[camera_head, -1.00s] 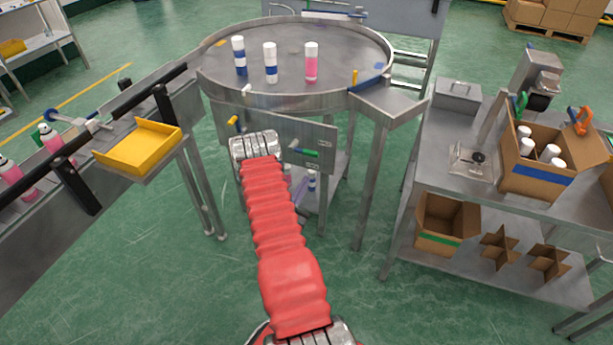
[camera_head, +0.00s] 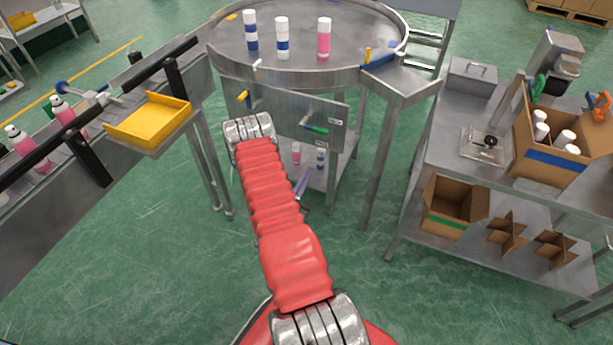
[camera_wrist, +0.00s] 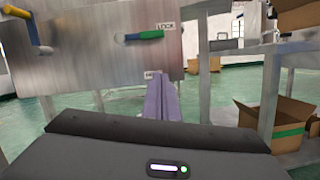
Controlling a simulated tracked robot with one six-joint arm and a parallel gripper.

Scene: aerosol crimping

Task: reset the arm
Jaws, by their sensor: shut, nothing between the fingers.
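My red-sleeved arm reaches forward from the bottom of the head view. My gripper (camera_head: 303,183) shows there as a slim purple shape in front of the round table's lower part. In the wrist view the purple fingers of my gripper (camera_wrist: 161,97) lie together, shut and empty. They are in front of the steel panel (camera_wrist: 90,60), and I cannot tell how far they are from it. The panel also shows in the head view (camera_head: 285,113), under the round table's rim.
The panel carries a yellow-handled lever (camera_head: 243,97) and a green-handled lever (camera_head: 316,129). The round table (camera_head: 350,40) holds a pink can and two blue-and-white cans. A yellow tray (camera_head: 150,122) and conveyor stand left. A workbench (camera_head: 490,180) with boxes stands right. Green floor lies open below.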

